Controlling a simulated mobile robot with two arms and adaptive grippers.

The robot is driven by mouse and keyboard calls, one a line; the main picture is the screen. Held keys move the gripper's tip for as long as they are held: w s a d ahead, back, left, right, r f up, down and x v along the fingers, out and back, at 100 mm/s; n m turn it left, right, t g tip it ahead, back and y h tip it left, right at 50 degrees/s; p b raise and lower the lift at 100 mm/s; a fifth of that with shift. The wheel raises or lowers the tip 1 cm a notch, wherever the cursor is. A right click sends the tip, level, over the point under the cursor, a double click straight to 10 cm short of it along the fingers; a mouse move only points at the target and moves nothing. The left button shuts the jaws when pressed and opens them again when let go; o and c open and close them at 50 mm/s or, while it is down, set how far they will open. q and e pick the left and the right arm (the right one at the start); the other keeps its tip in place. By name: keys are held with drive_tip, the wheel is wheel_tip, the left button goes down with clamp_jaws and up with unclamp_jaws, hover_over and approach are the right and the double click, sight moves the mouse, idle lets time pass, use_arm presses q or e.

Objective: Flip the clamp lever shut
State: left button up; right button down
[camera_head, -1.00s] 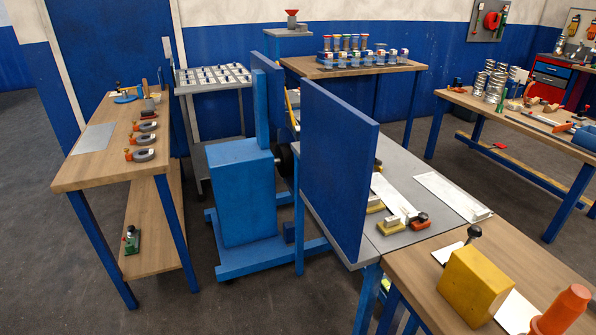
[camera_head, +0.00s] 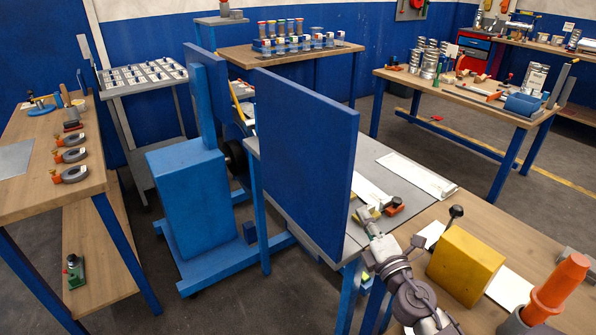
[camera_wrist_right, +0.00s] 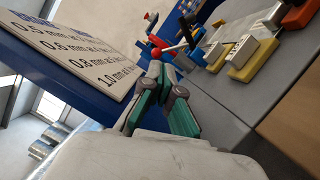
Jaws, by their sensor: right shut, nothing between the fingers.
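My right gripper (camera_head: 370,226) reaches in over the near end of the grey bench (camera_head: 376,158), beside the blue upright panel (camera_head: 305,150). Its fingers are shut and empty; their green pads show in the right wrist view (camera_wrist_right: 157,82). Just beyond the fingertips in that view is a red-tipped lever (camera_wrist_right: 172,49), apparently the clamp lever. Its exact angle and any contact with the fingers cannot be told. Yellow blocks (camera_wrist_right: 254,60) lie to its right. In the head view the lever is hidden or too small to make out. My left gripper is not in view.
A yellow block (camera_head: 466,262) and an orange stepped piece (camera_head: 555,290) stand on the wooden bench at the lower right. An orange block with a black knob (camera_head: 395,206) sits near my right gripper. A lettered board (camera_wrist_right: 95,45) faces the right wrist camera.

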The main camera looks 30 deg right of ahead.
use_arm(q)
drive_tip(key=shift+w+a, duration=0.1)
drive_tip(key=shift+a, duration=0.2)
use_arm(e)
drive_tip(key=w+n+y, duration=0.1)
drive_tip(key=n, duration=0.2)
drive_tip(key=f+n+y, duration=0.1)
drive_tip(key=n+y, duration=0.1)
drive_tip(key=n, duration=0.1)
drive_tip(key=w+n+g+y, duration=0.1)
drive_tip(key=n+y, duration=0.1)
drive_tip(key=n, duration=0.1)
drive_tip(key=shift+w+a+f+n, duration=0.15)
drive_tip(key=shift+w+a+n, duration=0.05)
drive_tip(key=shift+w+n, duration=0.2)
drive_tip(key=w+a, duration=0.1)
drive_tip(key=w, duration=1.9)
drive_tip(key=shift+r, duration=0.45)
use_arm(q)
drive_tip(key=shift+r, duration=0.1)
